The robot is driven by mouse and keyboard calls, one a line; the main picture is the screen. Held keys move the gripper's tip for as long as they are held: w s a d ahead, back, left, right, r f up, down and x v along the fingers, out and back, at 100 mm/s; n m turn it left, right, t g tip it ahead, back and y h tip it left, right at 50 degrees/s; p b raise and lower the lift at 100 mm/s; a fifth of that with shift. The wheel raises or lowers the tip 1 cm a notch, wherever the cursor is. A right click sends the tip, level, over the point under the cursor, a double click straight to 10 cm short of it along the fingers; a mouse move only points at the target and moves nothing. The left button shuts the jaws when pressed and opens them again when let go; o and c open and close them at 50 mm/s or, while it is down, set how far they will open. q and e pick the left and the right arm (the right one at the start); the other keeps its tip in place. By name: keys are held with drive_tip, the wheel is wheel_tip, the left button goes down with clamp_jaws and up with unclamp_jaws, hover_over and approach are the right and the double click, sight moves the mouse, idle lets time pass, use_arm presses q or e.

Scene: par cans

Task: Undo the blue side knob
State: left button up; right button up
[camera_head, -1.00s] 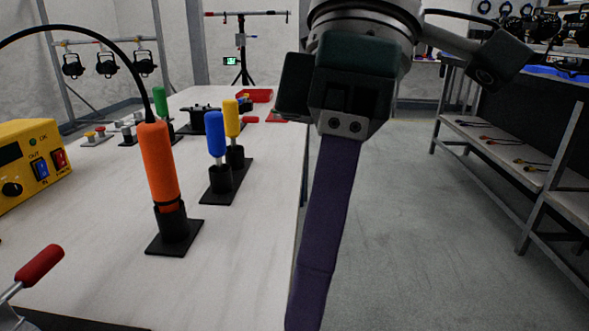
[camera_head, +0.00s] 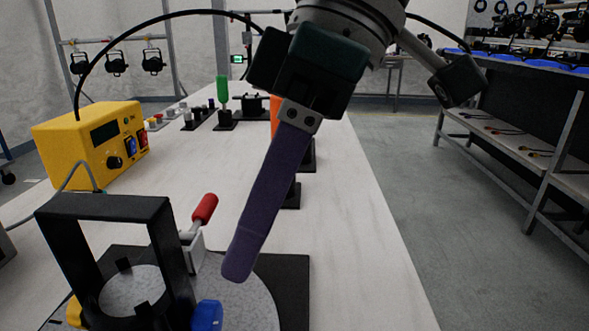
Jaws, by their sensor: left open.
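The blue side knob (camera_head: 207,315) shows at the bottom, low on the right side of a black upright frame (camera_head: 165,255). The frame stands on a round grey disc (camera_head: 250,303) on a black base plate (camera_head: 288,275). The knob's lower part is near the picture's bottom edge. My left gripper (camera_head: 238,268) comes down from the top with a long purple finger, its tip above and a little right of the knob, apart from it in the picture. One finger hides the other; nothing is seen held. My right gripper does not show.
A red-handled clamp (camera_head: 204,208) stands just behind the frame, close to my finger. A yellow knob (camera_head: 73,311) is on the frame's left side. A yellow control box (camera_head: 95,145) stands behind left. An orange tool (camera_head: 276,115) is partly hidden behind my gripper. The table's right is clear.

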sight(217, 312)
use_arm(q)
drive_tip(key=b+x, duration=0.1)
drive_tip(key=x, duration=0.6)
drive_tip(key=shift+s+a+f+b, duration=0.1)
drive_tip(key=shift+a+f+b, duration=0.1)
drive_tip(key=shift+f+b, duration=0.15)
clamp_jaws()
